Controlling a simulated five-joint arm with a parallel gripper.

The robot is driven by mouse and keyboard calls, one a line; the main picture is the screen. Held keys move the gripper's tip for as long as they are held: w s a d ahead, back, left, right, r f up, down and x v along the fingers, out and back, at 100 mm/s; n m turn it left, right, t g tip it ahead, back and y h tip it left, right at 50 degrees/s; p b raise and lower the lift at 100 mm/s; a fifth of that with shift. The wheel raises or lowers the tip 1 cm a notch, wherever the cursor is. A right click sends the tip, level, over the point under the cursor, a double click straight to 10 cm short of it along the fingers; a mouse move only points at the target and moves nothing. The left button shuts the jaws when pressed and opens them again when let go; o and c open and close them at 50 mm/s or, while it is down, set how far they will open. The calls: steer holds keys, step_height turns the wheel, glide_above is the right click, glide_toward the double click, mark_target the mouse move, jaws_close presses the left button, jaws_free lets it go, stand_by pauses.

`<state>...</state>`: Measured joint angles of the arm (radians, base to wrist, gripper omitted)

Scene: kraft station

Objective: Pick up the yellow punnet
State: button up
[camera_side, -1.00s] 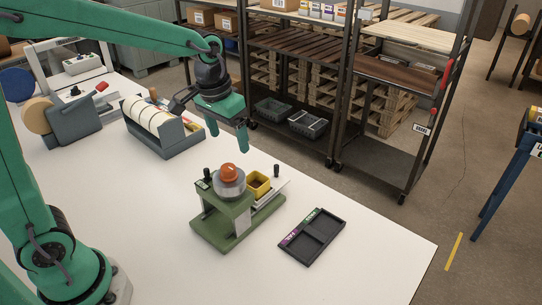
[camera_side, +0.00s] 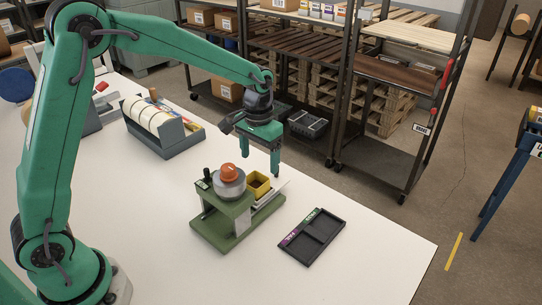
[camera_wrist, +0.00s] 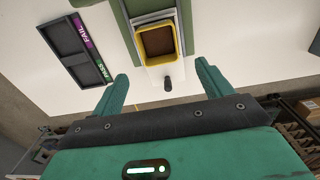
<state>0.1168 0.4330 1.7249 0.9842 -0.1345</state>
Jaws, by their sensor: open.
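The yellow punnet (camera_side: 258,183) is a small open square box on the right part of the green device, beside the grey cylinder with the orange knob. In the wrist view the punnet (camera_wrist: 159,42) shows from above, with a brown inside. My gripper (camera_side: 260,162) is open and empty, above and a little behind the punnet in the side view. In the wrist view my gripper's two fingers (camera_wrist: 160,82) stand wide apart, with the punnet ahead of them, between their lines. The fingers appear apart from the punnet.
The green device (camera_side: 222,235) has an orange knob (camera_side: 229,170) close to the punnet. A black two-part tray (camera_side: 312,238) lies to the right. A roll holder (camera_side: 165,130) stands behind left. The front table is clear.

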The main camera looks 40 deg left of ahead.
mark_target(260, 177)
steer(key=shift+f, duration=3.6)
steer(key=c, duration=1)
